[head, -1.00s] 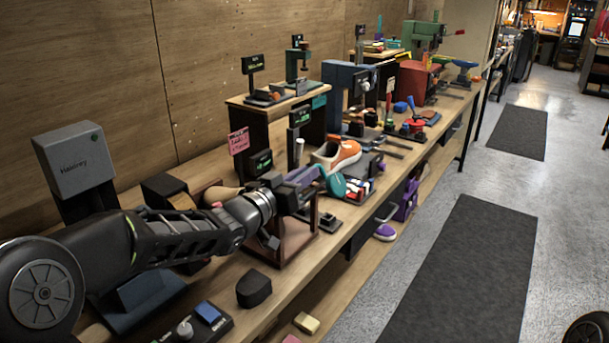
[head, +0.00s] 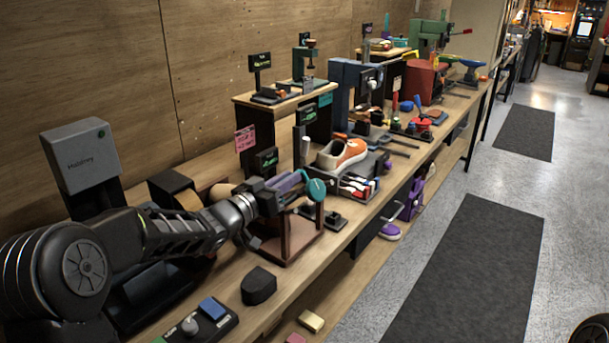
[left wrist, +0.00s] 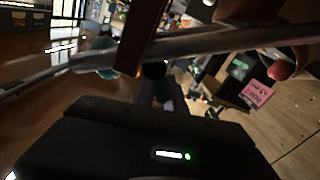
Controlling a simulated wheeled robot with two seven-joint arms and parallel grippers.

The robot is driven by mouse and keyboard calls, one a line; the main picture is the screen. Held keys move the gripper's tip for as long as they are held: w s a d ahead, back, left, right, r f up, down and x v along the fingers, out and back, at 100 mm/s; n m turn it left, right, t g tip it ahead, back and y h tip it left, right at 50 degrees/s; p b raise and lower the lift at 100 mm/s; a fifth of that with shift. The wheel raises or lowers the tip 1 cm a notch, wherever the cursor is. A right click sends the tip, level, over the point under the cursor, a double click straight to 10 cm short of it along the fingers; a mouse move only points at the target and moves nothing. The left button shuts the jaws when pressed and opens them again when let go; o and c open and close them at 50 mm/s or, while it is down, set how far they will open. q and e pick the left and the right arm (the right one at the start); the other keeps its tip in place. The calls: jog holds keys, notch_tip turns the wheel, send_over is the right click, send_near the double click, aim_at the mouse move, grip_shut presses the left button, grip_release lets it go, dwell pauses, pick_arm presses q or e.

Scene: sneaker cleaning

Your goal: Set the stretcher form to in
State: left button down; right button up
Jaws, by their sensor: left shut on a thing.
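A brown frame-like stand (head: 291,238), which I take for the stretcher, stands on the bench. A teal round knob (head: 316,189) is at its upper right, and a tan rounded form (head: 222,191) shows to the left, partly behind my arm. My left gripper (head: 298,182) is above the stand, shut at the teal-knobbed part; its exact contact is hidden. In the left wrist view a grey rod (left wrist: 200,42) crosses in front of the gripper, with teal at its left and a pinkish ball (left wrist: 280,69) at its right. My right gripper is not in view.
An orange and white sneaker (head: 342,153) and a tray of brushes (head: 358,187) are beyond the stand. A dark block (head: 258,286) and a control box (head: 205,327) lie nearer. A pink note (head: 245,139) stands behind.

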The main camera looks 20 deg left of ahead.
pick_arm(q)
jog(key=a+f, duration=0.1)
jog(key=w+a, duration=0.1)
jog(key=shift+a+f, duration=0.35)
jog(key=shift+a, duration=0.05)
jog(key=c, duration=1.5)
grip_release()
jog(key=shift+b+v, duration=0.45)
jog(key=shift+v, duration=3.45)
